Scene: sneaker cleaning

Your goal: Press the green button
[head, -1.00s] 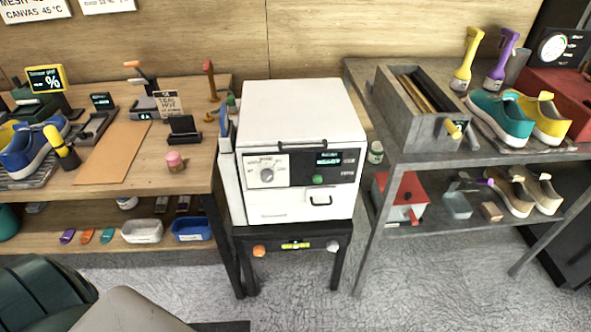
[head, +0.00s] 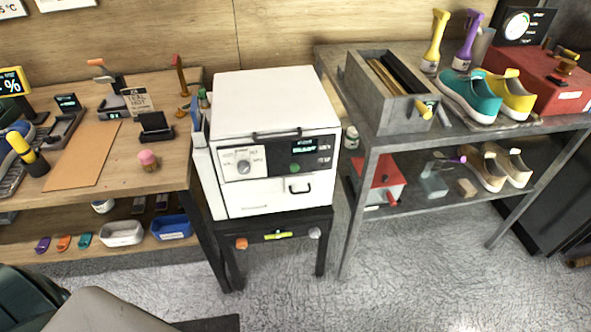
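The green button (head: 294,168) is a small round knob on the dark control panel (head: 312,153) at the front of a white box-shaped machine (head: 275,104). It sits just below a small lit green display (head: 304,146) whose text is too small to read surely. A round dial (head: 244,167) is on the pale panel to its left. The machine's lid looks shut. Neither of my grippers is in the head view.
The machine stands on a black stand (head: 275,240) between a wooden workbench (head: 110,150) on the left and a grey metal shelf (head: 385,140) with sneakers on the right. The grey floor (head: 420,285) in front is clear at the right.

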